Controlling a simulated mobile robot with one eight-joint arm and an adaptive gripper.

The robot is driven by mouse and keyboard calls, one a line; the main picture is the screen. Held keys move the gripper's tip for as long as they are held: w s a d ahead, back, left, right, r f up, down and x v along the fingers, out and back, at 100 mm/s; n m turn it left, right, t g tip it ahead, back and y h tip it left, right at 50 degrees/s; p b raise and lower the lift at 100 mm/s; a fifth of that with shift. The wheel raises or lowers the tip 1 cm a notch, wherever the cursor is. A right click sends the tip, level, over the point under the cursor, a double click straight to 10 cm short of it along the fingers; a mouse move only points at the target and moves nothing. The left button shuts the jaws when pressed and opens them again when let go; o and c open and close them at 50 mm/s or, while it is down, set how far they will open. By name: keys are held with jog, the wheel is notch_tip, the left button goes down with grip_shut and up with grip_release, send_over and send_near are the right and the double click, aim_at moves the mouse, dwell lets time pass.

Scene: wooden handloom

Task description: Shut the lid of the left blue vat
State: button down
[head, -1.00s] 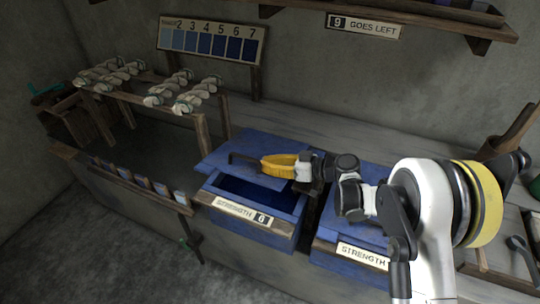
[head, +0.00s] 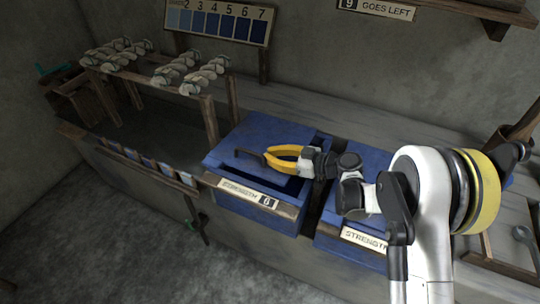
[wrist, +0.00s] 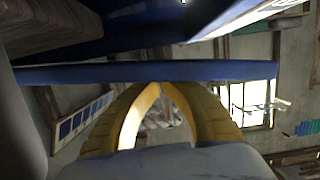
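The left blue vat (head: 257,217) carries a plate reading STRENGTH 6. Its blue lid (head: 262,131) lies over most of the top. A narrow dark opening shows below its near edge, so it looks slightly raised. A dark handle (head: 248,153) is on the lid. My gripper (head: 267,156) is over the lid beside the handle. Its yellow fingers curve together at the tips, with a hollow between them and nothing visible held. In the wrist view a blue edge, apparently the lid's (wrist: 150,73), crosses at the fingertips (wrist: 161,84); exact contact is unclear.
A second blue vat (head: 352,248) stands right of the left one, partly behind my arm. A wooden rack (head: 160,82) with pale skeins stands to the left. A numbered shade board (head: 218,20) is at the back. The grey bench behind the vats is clear.

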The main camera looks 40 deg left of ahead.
jog(key=r, duration=0.1)
jog(key=r+p, duration=0.1)
jog(key=r, duration=0.1)
jog(key=w+r+p, duration=0.1)
jog(key=shift+d+r, duration=0.25)
jog(key=shift+d, duration=0.15)
jog(key=p+v, duration=0.3)
jog(key=v, duration=0.5)
jog(key=s+a+r+t+h+p, duration=0.2)
jog(key=s+a+r+h+p, duration=0.35)
jog(key=r, duration=0.45)
jog(key=b+x, duration=0.2)
jog(key=x, duration=0.2)
jog(key=b+x, duration=0.1)
jog(key=x, duration=0.4)
jog(key=shift+s+d+f+b, duration=0.1)
jog(key=shift+s+f+b, duration=0.05)
jog(key=shift+f+b, duration=0.25)
jog(key=f, duration=0.1)
jog(key=f+b, duration=0.1)
jog(key=f, duration=0.1)
jog(key=shift+a+f+b, duration=0.15)
jog(key=shift+a+b, duration=0.1)
jog(key=shift+b, duration=0.05)
jog(key=shift+f, duration=0.4)
